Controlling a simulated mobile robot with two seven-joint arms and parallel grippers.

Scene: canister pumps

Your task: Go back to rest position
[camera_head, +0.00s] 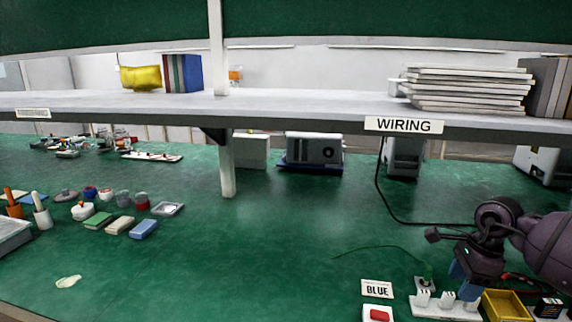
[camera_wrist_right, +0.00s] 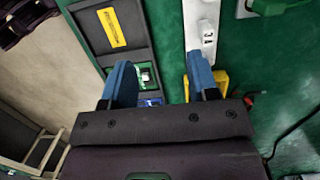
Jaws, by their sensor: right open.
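My right gripper (camera_head: 464,278) is at the lower right of the head view, pointing down over the bench beside a white strip (camera_head: 432,309) with several raised parts. In the right wrist view its two blue fingers (camera_wrist_right: 160,82) are spread apart with nothing between them. A white strip, a dark panel (camera_wrist_right: 88,42) with a yellow label, and small green and blue parts lie beyond the fingers. I cannot tell whether the fingertips touch anything. My left gripper is not in view.
A yellow tray (camera_head: 506,307), a "BLUE" card (camera_head: 377,289) and a red button box (camera_head: 379,315) lie near the right gripper. A shelf (camera_head: 300,107) with a "WIRING" label crosses above the bench. The bench's middle (camera_head: 270,240) is clear.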

